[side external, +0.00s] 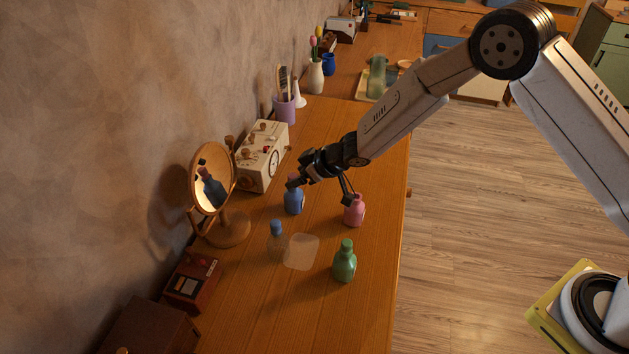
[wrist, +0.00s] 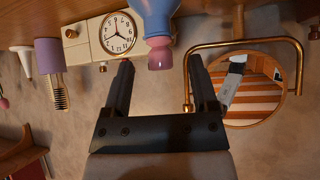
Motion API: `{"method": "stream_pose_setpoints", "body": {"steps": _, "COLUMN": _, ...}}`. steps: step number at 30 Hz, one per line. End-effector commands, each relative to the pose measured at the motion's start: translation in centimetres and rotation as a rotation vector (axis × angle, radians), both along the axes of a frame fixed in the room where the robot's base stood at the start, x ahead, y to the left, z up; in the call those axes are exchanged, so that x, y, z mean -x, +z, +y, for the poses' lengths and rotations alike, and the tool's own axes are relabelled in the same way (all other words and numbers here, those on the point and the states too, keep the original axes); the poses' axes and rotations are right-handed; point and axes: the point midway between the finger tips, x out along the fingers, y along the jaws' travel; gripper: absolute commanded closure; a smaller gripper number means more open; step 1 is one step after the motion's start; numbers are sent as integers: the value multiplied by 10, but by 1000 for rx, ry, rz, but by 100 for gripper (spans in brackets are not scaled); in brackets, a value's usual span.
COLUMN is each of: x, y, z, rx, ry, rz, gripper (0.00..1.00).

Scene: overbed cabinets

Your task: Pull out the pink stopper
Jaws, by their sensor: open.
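The pink stopper (wrist: 159,54) sits in the neck of a blue bottle (wrist: 154,14) in the wrist view, where the scene appears upside down. In the side view the blue bottle (side external: 293,203) stands upright on the wooden top, its stopper mostly hidden by a finger. My gripper (side external: 320,192) is open, with its fingers spread above the blue bottle and a pink bottle (side external: 354,211). In the wrist view the fingers of my gripper (wrist: 161,66) lie to either side of the stopper's tip. I see no finger contact with the stopper.
A clear bottle with a blue stopper (side external: 277,242), a translucent pad (side external: 301,252) and a green bottle (side external: 344,263) stand nearer the camera. A round mirror (side external: 212,178) and a cream clock radio (side external: 262,157) are along the wall. Wood beyond the pink bottle is clear.

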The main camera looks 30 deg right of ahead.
Motion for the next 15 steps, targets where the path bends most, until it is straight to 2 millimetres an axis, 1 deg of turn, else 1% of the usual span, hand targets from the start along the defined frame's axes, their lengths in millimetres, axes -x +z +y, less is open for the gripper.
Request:
{"method": "stream_pose_setpoints", "body": {"steps": 9, "x": -19, "y": -18, "z": 14, "rx": 1, "ry": 0, "rz": 1, "gripper": 25}}
{"method": "stream_pose_setpoints", "body": {"steps": 15, "x": -26, "y": -25, "z": 18, "rx": -1, "ry": -1, "rz": 0, "gripper": 25}}
